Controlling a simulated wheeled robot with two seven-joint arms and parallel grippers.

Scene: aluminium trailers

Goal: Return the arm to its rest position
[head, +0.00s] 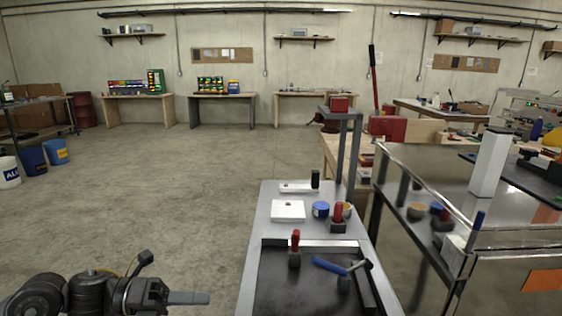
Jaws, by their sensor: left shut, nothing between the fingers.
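My left gripper (188,298) shows at the bottom left of the head view, with its arm coming in from the left edge. Its fingers are shut, point to the right and hold nothing. It is over the open floor, to the left of a narrow grey bench (257,230) and apart from it. My right gripper is not in view.
The bench bears a dark tray with a red-handled tool (295,247) and a blue-handled tool (329,266). A white block (288,210) lies behind. A shiny metal cart (425,185) stands at the right. Buckets (56,152) stand far left.

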